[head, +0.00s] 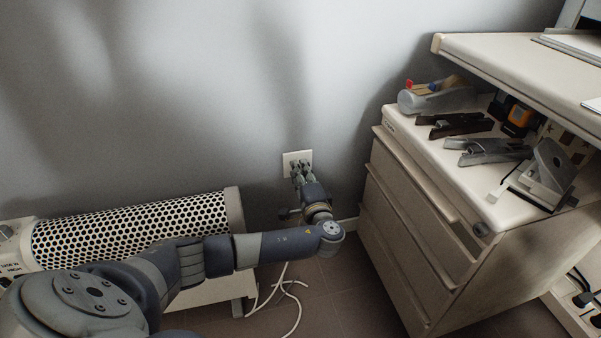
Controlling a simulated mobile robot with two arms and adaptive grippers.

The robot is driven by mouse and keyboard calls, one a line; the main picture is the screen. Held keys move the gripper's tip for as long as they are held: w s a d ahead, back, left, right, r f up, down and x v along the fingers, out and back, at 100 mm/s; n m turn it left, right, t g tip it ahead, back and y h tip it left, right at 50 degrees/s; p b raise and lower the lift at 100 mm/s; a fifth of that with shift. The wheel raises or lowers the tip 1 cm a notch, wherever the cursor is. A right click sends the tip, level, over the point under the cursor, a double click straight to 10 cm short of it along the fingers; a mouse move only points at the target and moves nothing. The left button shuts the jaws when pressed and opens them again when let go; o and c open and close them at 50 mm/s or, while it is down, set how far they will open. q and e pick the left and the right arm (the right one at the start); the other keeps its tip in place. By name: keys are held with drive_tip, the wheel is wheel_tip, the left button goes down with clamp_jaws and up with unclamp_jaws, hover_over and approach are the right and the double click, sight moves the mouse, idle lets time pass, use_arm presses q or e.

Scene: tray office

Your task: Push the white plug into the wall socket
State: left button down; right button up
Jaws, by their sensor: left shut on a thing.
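The wall socket (289,158) is a pale square plate low on the grey wall, left of the drawer cabinet. My left gripper (299,170) is right in front of the socket, its fingers pointing at the wall and covering the lower part of the plate. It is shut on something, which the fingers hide. The white plug itself cannot be made out there. A white cable (291,287) hangs below my left wrist and curls on the floor. Whether the plug touches the socket cannot be told. My right gripper is not in view.
A heater with a perforated cover (135,230) stands along the wall at the left. A drawer cabinet (405,235) stands close at the right, with staplers (488,151) and a clear bottle (432,99) on top. A desk (510,50) overhangs behind it.

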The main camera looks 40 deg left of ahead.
use_arm(q)
drive_tip(key=c, duration=1.3)
unclamp_jaws()
drive_tip(key=shift+a+r, duration=0.1)
drive_tip(key=shift+c, duration=0.2)
